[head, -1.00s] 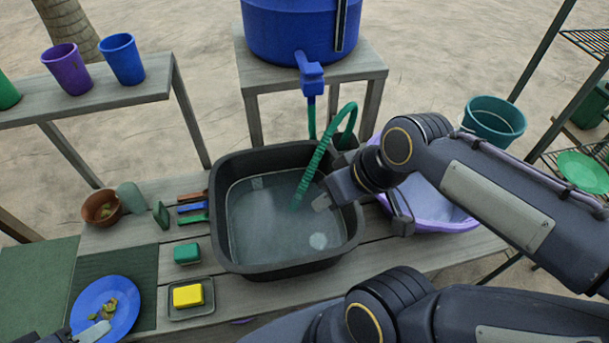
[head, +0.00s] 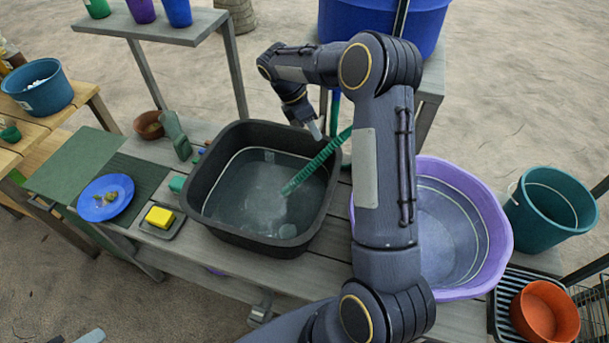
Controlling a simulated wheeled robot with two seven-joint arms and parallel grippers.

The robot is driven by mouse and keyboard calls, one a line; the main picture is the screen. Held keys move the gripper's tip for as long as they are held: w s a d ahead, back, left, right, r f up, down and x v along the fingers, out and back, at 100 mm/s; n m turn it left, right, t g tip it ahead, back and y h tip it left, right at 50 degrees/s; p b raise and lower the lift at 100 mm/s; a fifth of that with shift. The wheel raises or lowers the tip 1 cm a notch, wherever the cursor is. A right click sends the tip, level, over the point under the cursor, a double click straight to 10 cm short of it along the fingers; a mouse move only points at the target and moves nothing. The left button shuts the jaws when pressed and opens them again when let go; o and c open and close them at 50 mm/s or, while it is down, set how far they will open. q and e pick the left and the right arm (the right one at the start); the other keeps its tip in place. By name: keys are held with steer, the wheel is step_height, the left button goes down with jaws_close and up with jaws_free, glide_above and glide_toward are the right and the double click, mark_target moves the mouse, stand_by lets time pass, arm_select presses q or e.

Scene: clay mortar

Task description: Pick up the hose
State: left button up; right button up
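The green ribbed hose (head: 318,165) slants down into the black wash basin (head: 256,245), its lower end over the water. Its upper part passes behind my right arm, and a piece of it shows below the blue water barrel (head: 335,110). My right gripper (head: 315,130) points down at the basin's far rim, just left of the hose. Only one pale finger shows clearly, so its opening cannot be told, and I see no clear grip on the hose. The pale fingertips of my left gripper (head: 73,338) show apart at the bottom left edge, with nothing between them.
A purple tub (head: 490,225) stands right of the basin, partly behind my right arm. A blue plate (head: 88,210) with scraps, a yellow sponge (head: 160,217) and a green bottle (head: 176,137) are left of it. A teal bucket (head: 512,215) stands far right.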

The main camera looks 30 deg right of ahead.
mark_target(325, 149)
steer(key=p+x, duration=0.1)
steer(key=x, duration=0.5)
steer(key=shift+s+f+p, duration=0.2)
steer(key=shift+p, duration=0.1)
steer(key=shift+d+f, duration=0.2)
steer(key=shift+f, duration=0.35)
steer(key=c, duration=0.6)
steer(key=shift+r, duration=0.15)
